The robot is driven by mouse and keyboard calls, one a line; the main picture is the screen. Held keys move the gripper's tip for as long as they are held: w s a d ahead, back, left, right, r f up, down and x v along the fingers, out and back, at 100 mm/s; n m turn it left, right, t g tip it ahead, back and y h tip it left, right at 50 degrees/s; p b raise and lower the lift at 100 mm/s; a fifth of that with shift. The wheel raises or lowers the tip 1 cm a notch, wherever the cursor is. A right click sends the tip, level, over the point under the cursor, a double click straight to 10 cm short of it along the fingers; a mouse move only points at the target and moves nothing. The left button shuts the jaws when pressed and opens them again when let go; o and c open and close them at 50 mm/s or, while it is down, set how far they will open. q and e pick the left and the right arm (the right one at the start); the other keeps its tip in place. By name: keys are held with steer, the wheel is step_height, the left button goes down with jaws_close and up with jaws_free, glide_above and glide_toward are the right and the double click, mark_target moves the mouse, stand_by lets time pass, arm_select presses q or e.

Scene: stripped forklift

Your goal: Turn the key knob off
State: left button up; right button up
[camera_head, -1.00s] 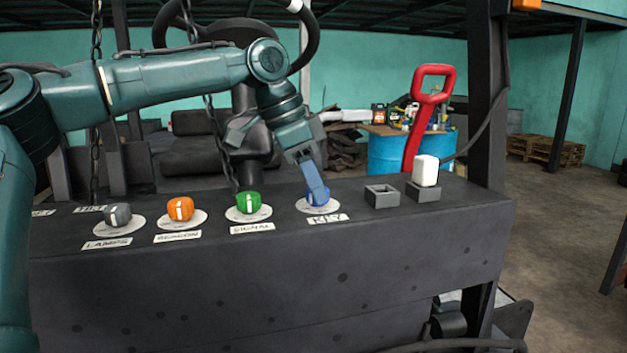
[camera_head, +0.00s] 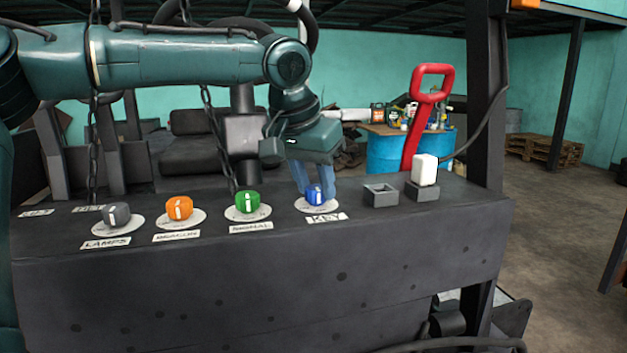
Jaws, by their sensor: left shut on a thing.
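The blue key knob (camera_head: 316,197) sits on a round white dial above the KEY label, on the dark panel (camera_head: 270,278). Its white mark faces me and looks close to upright. My left gripper (camera_head: 313,184) reaches down from behind, with its blue fingers at the knob. It is shut on the knob, whose far side is partly hidden by the fingers. My right gripper is not in view.
Left of the key are a green signal knob (camera_head: 248,203), an orange beacon knob (camera_head: 179,208) and a grey lamps knob (camera_head: 117,216).

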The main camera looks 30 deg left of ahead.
arm_select(q)
steer(key=shift+n, duration=0.6)
steer(key=o, duration=1)
steer(key=v, duration=1.3)
steer(key=shift+d, duration=0.25)
steer(key=shift+r, duration=0.1)
